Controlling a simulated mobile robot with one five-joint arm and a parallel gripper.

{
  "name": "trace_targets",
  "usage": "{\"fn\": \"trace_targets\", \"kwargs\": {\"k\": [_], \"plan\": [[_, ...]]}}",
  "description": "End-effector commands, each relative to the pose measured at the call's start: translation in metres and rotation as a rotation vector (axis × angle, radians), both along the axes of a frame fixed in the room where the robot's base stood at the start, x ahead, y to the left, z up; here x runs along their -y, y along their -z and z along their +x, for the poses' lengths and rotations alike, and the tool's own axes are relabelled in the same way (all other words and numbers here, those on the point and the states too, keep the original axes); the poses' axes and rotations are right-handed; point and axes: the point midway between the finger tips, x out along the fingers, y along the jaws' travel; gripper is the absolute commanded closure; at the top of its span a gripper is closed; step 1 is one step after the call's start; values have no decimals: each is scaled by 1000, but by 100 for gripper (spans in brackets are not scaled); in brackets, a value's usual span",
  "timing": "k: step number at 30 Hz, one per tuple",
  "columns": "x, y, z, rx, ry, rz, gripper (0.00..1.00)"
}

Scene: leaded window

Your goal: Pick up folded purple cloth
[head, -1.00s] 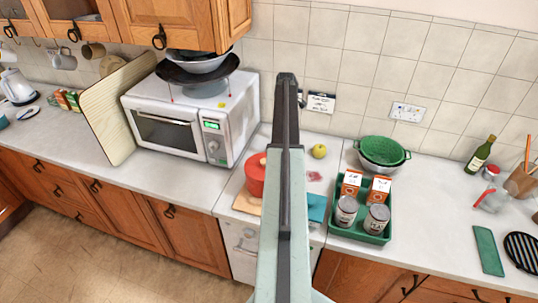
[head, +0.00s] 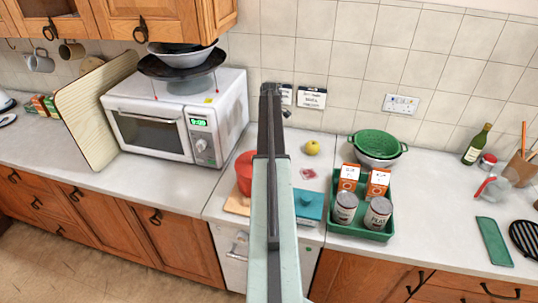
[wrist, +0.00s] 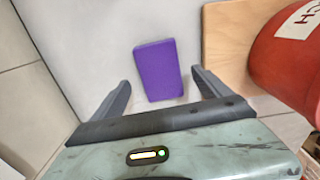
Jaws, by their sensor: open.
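The folded purple cloth (wrist: 157,70) shows in the wrist view as a flat purple block on the pale worktop. It lies ahead of my gripper (wrist: 160,81), roughly centred between the two fingers. The fingers are spread, with gaps on both sides of the cloth, and hold nothing. In the head view my arm rises through the middle, with my gripper (head: 270,92) at its top end. The cloth does not show in the head view; my arm covers part of the worktop there.
A red pot (wrist: 292,58) and wooden board (wrist: 225,45) are close to my right finger in the wrist view. In the head view, a teal box (head: 309,205), yellow fruit (head: 312,147) and green tray (head: 358,233) with cans and cartons are right of my arm; the microwave (head: 150,128) is left.

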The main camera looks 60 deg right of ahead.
Motion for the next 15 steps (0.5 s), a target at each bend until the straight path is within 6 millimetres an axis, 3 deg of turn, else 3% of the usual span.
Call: {"fn": "trace_targets", "kwargs": {"k": [1,3,11,15], "plan": [[-1,19,1,0,0,0,13],[-1,28,1,0,0,0,13],[-1,26,1,0,-1,0,13],[-1,26,1,0,-1,0,49]]}}
